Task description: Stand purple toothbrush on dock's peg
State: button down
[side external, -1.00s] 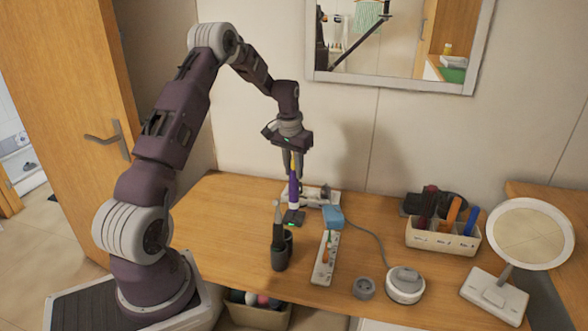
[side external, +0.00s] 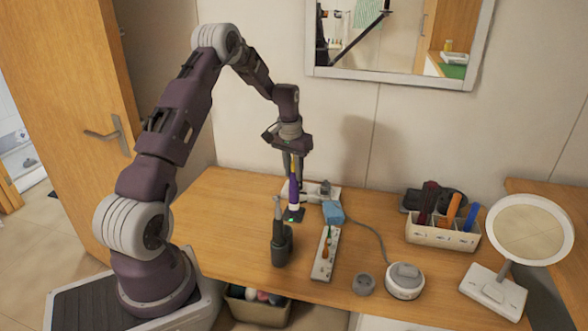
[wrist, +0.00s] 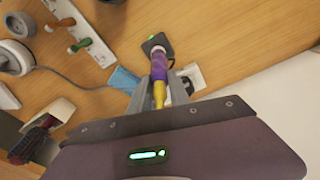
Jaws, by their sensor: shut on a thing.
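The purple toothbrush (side external: 293,190) has a yellow upper part and a white lower end. It hangs close to upright, lower end down, in my gripper (side external: 292,168), which is shut on its yellow part. The dock (side external: 298,215) is a small black plate with a green light, directly below the brush. In the wrist view, the brush (wrist: 159,68) points at the dock (wrist: 151,40) between the fingers of my gripper (wrist: 155,95). The brush's lower end hides the peg. I cannot tell whether they touch.
A dark holder (side external: 281,250) with a grey brush stands just in front of the dock. A white strip (side external: 322,262) with small tools, a blue block (side external: 333,213) and a white device (side external: 405,285) are to the right. The table's left part is clear.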

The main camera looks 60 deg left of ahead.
aim_at(293, 161)
jog(key=shift+f, duration=0.1)
jog(key=c, duration=1.1)
grip_release()
jog(key=shift+c, duration=0.2)
jog(key=r, duration=0.7)
jog(key=shift+s+d, duration=0.2)
jog(key=shift+s, duration=0.2)
